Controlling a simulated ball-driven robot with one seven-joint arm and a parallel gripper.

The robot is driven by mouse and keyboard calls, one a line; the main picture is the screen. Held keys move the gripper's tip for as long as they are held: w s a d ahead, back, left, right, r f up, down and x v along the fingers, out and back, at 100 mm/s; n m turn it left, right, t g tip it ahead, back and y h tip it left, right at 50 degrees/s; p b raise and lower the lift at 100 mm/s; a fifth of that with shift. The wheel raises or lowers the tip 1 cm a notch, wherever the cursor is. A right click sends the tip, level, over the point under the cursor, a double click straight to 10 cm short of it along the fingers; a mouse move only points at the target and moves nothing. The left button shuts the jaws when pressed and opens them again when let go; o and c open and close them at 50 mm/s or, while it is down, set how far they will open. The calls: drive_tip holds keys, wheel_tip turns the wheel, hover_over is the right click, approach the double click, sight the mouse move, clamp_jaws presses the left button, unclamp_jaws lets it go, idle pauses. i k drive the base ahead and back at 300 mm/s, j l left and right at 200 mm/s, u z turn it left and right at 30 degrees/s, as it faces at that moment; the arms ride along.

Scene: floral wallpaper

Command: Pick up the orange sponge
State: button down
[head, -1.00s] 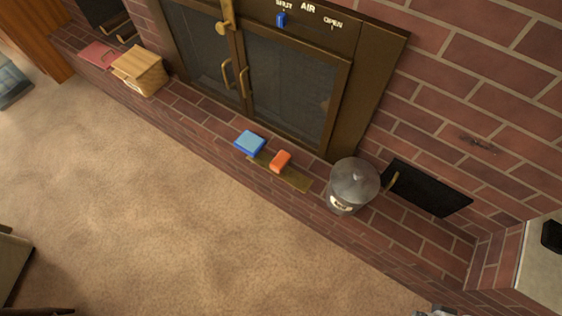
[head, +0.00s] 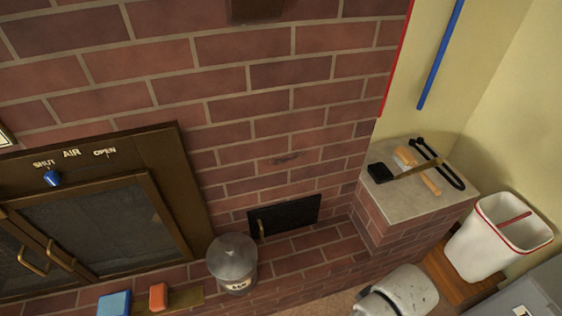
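The orange sponge (head: 157,297) is a small block at the bottom left of the head view. It rests on a flat brownish-yellow strip (head: 187,299) on the brick hearth. A blue block (head: 114,304) lies just left of it, partly cut off by the lower frame edge. My gripper does not show in the view. A grey-white rounded part at the bottom right looks like part of my arm.
A lidded grey metal can (head: 233,262) stands on the hearth right of the sponge. The fireplace doors (head: 90,235) are behind. A raised ledge (head: 413,212) holds tools. A white bin (head: 496,238) stands at the far right.

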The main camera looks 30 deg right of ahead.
sight(159, 294)
drive_tip(key=i+j+u, duration=0.35)
drive_tip(key=i, duration=0.25)
drive_tip(key=i+u, duration=0.3)
drive_tip(key=i, duration=0.25)
